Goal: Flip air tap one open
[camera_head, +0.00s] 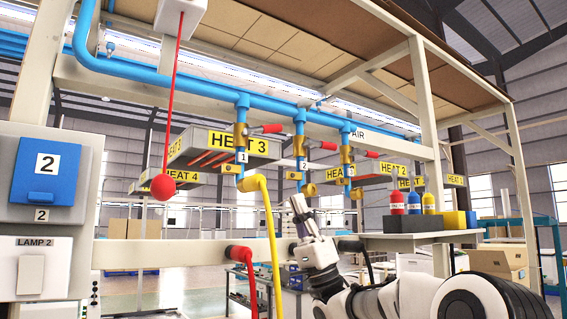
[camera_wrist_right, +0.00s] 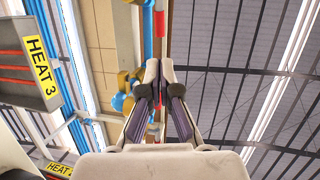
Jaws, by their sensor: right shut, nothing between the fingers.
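Air tap one (camera_head: 241,142) is a brass valve tagged 1 on a blue drop pipe. Its red handle (camera_head: 266,129) points sideways to the right, across the pipe line. Tap two (camera_head: 301,150) and tap three (camera_head: 347,158) hang to its right, also with red handles sticking out sideways. My right gripper (camera_head: 297,203) is shut and empty, pointing up, below tap two in the picture and apart from the handles. In the right wrist view my gripper (camera_wrist_right: 159,70) points up towards blue pipe, brass fittings (camera_wrist_right: 125,82) and a red handle; which tap these belong to I cannot tell.
A yellow hose (camera_head: 267,215) bends down from tap one's outlet. A red ball (camera_head: 164,187) hangs on a red cord to the left. HEAT boxes (camera_head: 225,146) hang behind the taps. A shelf (camera_head: 420,238) with small bottles stands at the right.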

